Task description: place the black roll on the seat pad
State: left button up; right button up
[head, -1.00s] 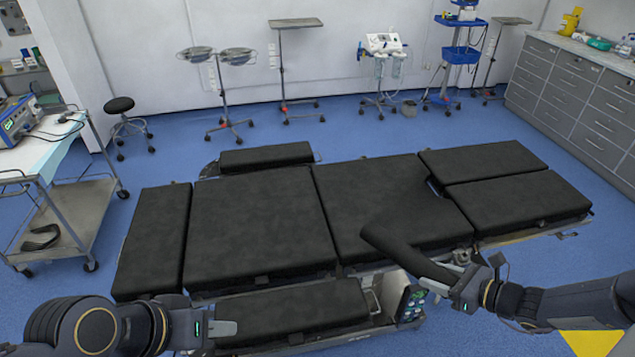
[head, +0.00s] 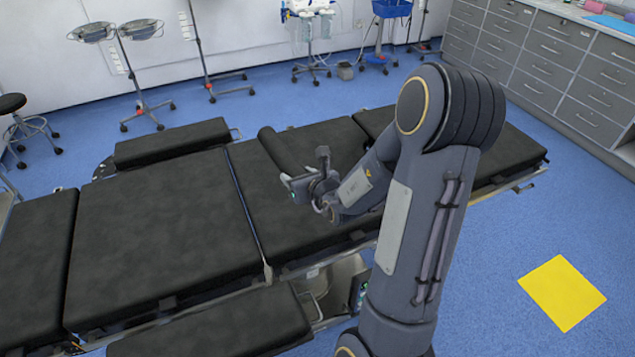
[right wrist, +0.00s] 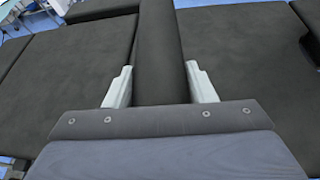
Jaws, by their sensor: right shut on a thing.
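The black roll (head: 281,152) is a long dark cylinder. My right gripper (head: 304,184) is shut on its near end, and the roll points away toward the far edge of the table. In the right wrist view the roll (right wrist: 160,48) runs straight out between the two pale fingers (right wrist: 160,86). The seat pad (head: 292,222) is the dark middle section of the operating table, right of the wide back pad. The roll is over the far part of the seat pad; I cannot tell whether it touches it. My left gripper is out of view.
The back pad (head: 155,235) is left of the seat pad and is clear. A narrow side pad (head: 172,142) lies along the far edge, and another pad (head: 215,328) along the near side. Leg pads (head: 505,150) are to the right, partly behind my arm.

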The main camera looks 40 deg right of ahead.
jog(key=shift+m+h, duration=0.5)
jog(key=shift+h, duration=0.2)
jog(key=w+d+f, duration=0.1)
jog(key=d+f, duration=0.2)
jog(key=d, duration=0.1)
jog(key=w+d+f+p, duration=0.1)
jog(key=d+f, duration=0.2)
jog(key=d, duration=0.2)
jog(key=w+d+f, duration=0.1)
jog(key=d+f, duration=0.2)
jog(key=d, duration=0.2)
jog(key=shift+f, duration=0.3)
jog(key=shift+w+d+f+p, duration=0.1)
jog(key=shift+d+f+p, duration=0.25)
jog(key=shift+f, duration=0.1)
notch_tip(320, 180, down, 3)
jog(key=shift+d+f, duration=0.1)
jog(key=shift+f, duration=0.1)
jog(key=shift+f, duration=0.2)
jog(key=o, duration=1.1)
